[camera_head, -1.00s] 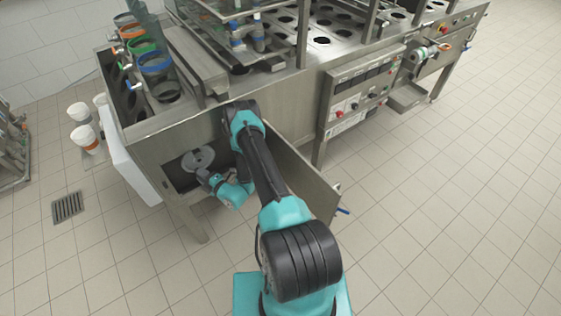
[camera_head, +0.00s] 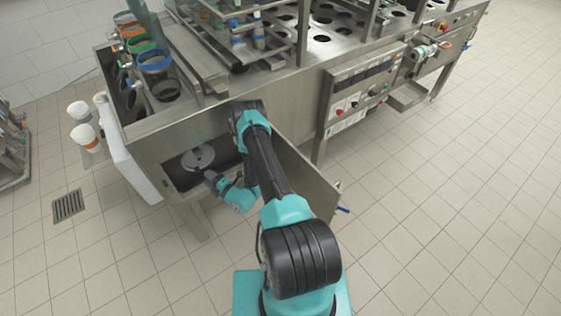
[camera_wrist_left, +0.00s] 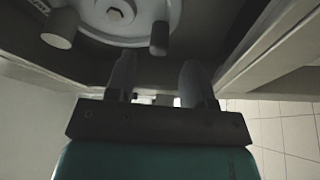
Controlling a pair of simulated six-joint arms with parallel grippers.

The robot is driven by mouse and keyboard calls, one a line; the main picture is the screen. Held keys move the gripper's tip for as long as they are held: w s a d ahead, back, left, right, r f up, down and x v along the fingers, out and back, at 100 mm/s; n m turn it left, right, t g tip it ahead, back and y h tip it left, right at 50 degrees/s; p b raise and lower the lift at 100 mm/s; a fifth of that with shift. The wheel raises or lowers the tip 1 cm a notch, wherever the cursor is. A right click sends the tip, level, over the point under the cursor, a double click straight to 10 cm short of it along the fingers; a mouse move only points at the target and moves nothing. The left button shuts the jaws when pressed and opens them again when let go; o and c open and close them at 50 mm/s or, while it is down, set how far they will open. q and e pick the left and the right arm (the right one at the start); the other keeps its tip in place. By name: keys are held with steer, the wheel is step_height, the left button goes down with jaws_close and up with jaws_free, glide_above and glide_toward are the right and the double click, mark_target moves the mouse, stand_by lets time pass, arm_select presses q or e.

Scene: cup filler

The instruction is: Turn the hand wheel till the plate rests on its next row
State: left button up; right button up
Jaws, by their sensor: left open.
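The hand wheel (camera_head: 198,157), a grey disc, sits in the open compartment low in the machine's front left. In the left wrist view the wheel (camera_wrist_left: 125,12) fills the top, with a stubby peg (camera_wrist_left: 60,27) at left and a smaller one (camera_wrist_left: 160,38) near the middle. My left gripper (camera_head: 210,176) is just right of and below the wheel. In the left wrist view the gripper's fingers (camera_wrist_left: 158,72) are apart with nothing between them, and their tips lie below the wheel, apparently clear of it. I cannot tell which part is the plate or where its rows are. My right gripper is not in view.
The open compartment door (camera_head: 300,182) stands out to the right of my left arm. Coloured-rim tubes (camera_head: 155,65) stand at the machine's top left. White cups (camera_head: 85,130) hang at its left side. The tiled floor (camera_head: 430,210) is clear at right.

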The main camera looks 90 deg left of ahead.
arm_select(q)
steer(key=v, duration=1.3)
steer(key=shift+d, duration=0.15)
steer(key=shift+w, duration=0.1)
stand_by(0.8)
